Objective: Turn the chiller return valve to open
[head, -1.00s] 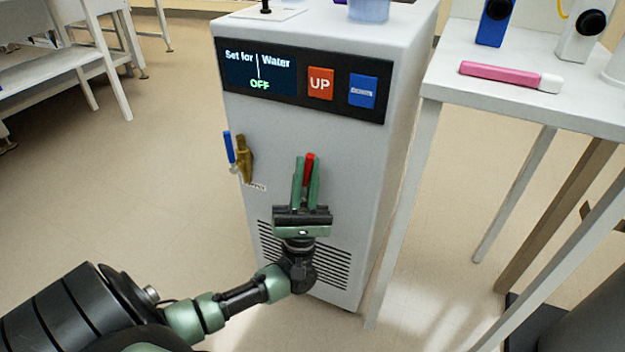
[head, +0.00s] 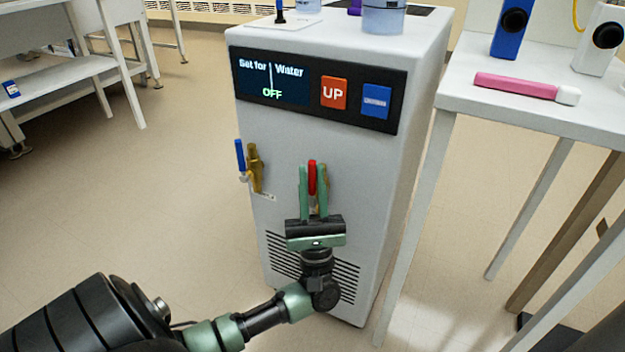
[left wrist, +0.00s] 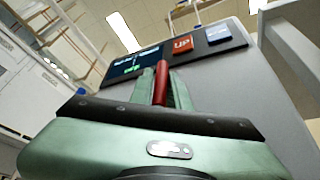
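The chiller (head: 330,150) is a pale grey upright box with a dark display panel reading "Set for Water OFF". A red valve handle (head: 312,178) points up on its front; it also shows in the left wrist view (left wrist: 160,84). My left gripper (head: 313,180) comes from below, one green finger on each side of the red handle. The fingers are close together and appear shut on it. The valve body behind them is mostly hidden. A blue-handled brass valve (head: 255,167) sits further left, its handle also upright. The small label below it is unreadable. My right gripper is not in view.
An orange UP button (head: 333,93) and a blue button (head: 376,101) sit on the panel. A white table (head: 530,110) with a pink-and-white object (head: 520,86) stands close on the right. Floor left of the chiller is clear.

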